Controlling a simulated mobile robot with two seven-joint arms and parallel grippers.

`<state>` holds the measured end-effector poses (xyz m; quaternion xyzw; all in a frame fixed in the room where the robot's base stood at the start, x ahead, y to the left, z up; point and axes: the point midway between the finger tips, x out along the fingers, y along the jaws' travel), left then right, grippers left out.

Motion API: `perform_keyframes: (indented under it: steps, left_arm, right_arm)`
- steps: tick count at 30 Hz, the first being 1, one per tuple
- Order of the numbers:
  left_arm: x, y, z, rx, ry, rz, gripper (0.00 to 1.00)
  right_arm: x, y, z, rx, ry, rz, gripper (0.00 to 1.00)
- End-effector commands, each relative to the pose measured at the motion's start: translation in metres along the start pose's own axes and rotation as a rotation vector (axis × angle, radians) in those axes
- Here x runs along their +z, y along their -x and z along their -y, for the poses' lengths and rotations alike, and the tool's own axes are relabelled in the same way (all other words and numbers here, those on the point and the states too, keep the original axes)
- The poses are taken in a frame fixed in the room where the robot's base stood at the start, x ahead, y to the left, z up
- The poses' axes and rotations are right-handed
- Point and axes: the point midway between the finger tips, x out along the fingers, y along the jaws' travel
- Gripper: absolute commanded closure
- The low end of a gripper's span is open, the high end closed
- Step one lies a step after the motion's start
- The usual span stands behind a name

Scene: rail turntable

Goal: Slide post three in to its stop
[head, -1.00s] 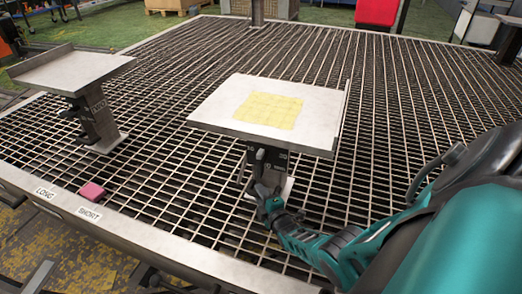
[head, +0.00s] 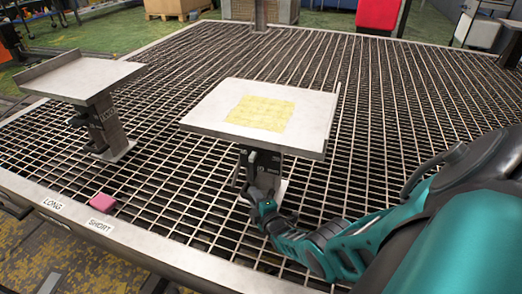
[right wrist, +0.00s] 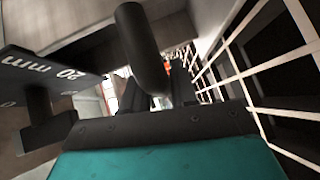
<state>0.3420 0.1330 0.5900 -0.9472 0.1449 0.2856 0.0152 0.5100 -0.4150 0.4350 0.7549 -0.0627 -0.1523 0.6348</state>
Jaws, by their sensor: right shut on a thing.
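A post with a pale square top plate (head: 205,108) and a yellow patch (head: 261,112) on it stands in the middle of the grating. Its dark upright (head: 268,163) carries a scale marked in mm. My right gripper (head: 262,196) is at the front of this upright, below the plate, shut on a dark rounded handle (right wrist: 145,50). The right wrist view shows the handle close up, beside the "20 mm" scale plate (right wrist: 50,75). The fingertips are partly hidden behind it. I cannot read a post number. My left gripper is not in view.
A second post with a pale tray top (head: 80,75) stands at the left. A pink block (head: 102,202) lies by the "SHORT" label (head: 100,226), near the "LONG" label (head: 52,205) on the front frame edge. Grating (head: 420,110) to the right and back is largely clear.

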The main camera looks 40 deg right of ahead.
Motion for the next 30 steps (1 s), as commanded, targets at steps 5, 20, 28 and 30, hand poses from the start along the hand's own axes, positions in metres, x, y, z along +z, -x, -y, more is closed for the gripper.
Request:
perform_keyframes:
  steps: [5, 20, 28, 30]
  left_arm:
    - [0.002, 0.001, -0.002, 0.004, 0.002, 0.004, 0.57]
    - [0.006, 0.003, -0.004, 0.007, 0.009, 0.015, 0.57]
    - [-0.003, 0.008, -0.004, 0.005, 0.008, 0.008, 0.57]
    - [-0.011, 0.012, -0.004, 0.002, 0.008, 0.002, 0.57]
  right_arm:
    - [-0.004, -0.003, -0.001, 0.002, 0.0, -0.003, 1.0]
    - [-0.003, -0.002, -0.001, 0.001, 0.0, -0.001, 0.52]
    - [-0.003, 0.008, -0.003, -0.001, 0.0, -0.001, 0.52]
    - [-0.003, 0.018, -0.004, -0.003, 0.0, 0.0, 0.52]
